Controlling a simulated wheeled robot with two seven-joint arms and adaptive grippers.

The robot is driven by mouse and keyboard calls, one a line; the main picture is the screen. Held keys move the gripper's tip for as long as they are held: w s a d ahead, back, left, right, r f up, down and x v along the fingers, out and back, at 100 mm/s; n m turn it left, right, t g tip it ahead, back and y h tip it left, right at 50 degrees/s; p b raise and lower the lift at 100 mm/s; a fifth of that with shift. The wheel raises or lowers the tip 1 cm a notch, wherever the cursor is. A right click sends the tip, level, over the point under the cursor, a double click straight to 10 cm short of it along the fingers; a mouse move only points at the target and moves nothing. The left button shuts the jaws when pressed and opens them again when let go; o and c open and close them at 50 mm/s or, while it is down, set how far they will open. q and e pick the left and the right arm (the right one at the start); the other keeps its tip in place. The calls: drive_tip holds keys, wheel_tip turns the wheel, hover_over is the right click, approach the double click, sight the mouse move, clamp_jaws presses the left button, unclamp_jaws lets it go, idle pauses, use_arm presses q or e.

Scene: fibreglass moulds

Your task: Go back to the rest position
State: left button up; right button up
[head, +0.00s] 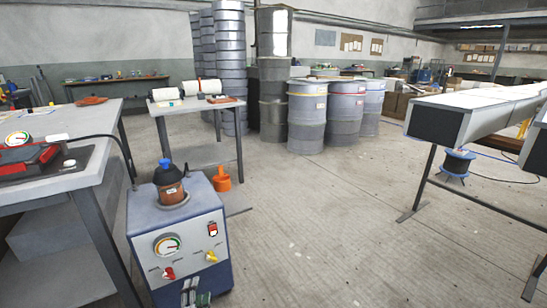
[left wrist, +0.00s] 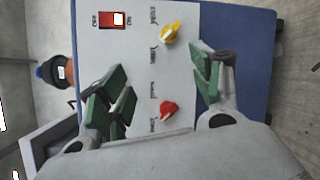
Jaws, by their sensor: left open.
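My left gripper (head: 196,296) shows at the bottom of the head view, in front of the lower front panel of a blue and grey pump unit (head: 186,270). In the left wrist view my left gripper (left wrist: 163,88) has its green finger pads wide apart, with nothing between them. Behind the pads is the panel with a yellow knob (left wrist: 171,33), a red knob (left wrist: 168,110) and a red switch (left wrist: 112,20). I cannot tell the exact gap between the fingers and the panel. My right gripper is in neither view.
A workbench (head: 85,115) with a red device stands at the left. A small table (head: 190,107) and grey drums (head: 307,120) stand behind the pump unit. An orange container (head: 221,180) sits on the floor. Long moulds (head: 437,120) on stands are at the right. The middle floor is clear.

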use_arm(q)
drive_tip(key=s+d+r+m+g+h, duration=0.1)
drive_tip(key=s+d+m+g+h, duration=0.65)
drive_tip(key=m, duration=0.85)
drive_tip(key=s+a+r+m+g+y, duration=0.1)
drive_tip(key=s+m+g, duration=0.1)
drive_tip(key=s, duration=0.3)
drive_tip(key=s+a+r+m+g+y, duration=0.1)
drive_tip(key=s+m+g+y, duration=0.1)
drive_tip(key=s+m, duration=0.2)
drive_tip(key=s+a+r+m+g+y+p, duration=0.1)
drive_tip(key=s+m+g+y, duration=0.1)
drive_tip(key=s, duration=0.6)
drive_tip(key=shift+s+a+r+m, duration=0.15)
drive_tip(key=shift+a+r+m, duration=0.1)
drive_tip(key=shift+m, duration=0.35)
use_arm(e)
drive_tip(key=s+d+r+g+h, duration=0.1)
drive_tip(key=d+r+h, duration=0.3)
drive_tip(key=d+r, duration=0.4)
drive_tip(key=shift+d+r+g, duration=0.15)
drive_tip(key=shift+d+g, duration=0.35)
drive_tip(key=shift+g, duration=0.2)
